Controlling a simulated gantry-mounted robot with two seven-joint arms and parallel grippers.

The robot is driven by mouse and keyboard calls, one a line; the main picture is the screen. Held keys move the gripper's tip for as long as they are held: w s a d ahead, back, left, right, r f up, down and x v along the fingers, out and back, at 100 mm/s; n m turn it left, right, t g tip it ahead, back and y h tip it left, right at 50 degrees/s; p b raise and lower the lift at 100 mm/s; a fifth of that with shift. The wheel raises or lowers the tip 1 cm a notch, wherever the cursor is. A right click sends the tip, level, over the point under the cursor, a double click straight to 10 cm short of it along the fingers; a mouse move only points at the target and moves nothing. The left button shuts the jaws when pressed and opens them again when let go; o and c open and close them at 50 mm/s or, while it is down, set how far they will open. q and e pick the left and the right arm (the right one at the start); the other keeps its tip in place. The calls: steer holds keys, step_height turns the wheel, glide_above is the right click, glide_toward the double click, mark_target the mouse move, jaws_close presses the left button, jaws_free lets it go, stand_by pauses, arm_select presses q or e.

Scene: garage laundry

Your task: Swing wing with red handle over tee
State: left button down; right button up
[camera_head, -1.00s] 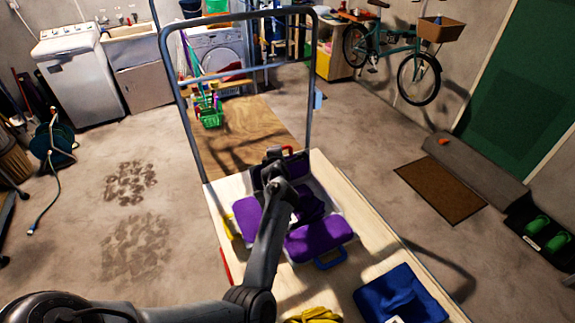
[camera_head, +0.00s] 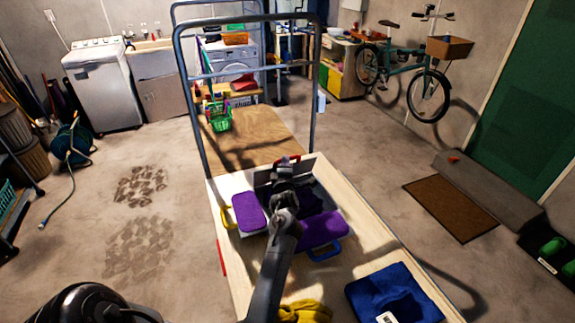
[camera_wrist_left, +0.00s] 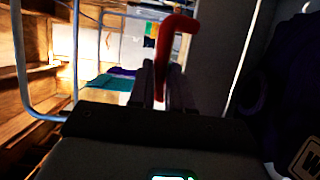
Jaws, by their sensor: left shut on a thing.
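The folding board lies on the cart with purple pads on its left wing (camera_head: 249,212) and near wing (camera_head: 322,231). The left wing has a yellow handle (camera_head: 228,217), the near wing a blue handle (camera_head: 325,249). The far wing (camera_head: 264,191) shows a dark grey face and looks raised. Its red handle (camera_head: 282,160) is at its top edge. My left gripper (camera_head: 286,168) is shut on the red handle, which rises between the fingers in the left wrist view (camera_wrist_left: 172,45). The dark purple tee (camera_head: 307,200) lies on the board's middle, partly hidden by my arm. My right gripper is not seen.
A folded blue garment (camera_head: 392,296) and a yellow cloth (camera_head: 305,311) lie on the cart's near part. The cart's metal push frame (camera_head: 316,95) stands just beyond the board.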

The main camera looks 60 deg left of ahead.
arm_select(q)
steer(key=shift+d+f, duration=0.15)
steer(key=shift+f, duration=0.75)
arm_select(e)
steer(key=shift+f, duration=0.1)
arm_select(q)
steer(key=c, duration=1.5)
jaws_free()
steer(key=shift+o, duration=0.8)
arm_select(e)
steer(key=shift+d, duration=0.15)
arm_select(q)
steer(key=shift+r, duration=0.1)
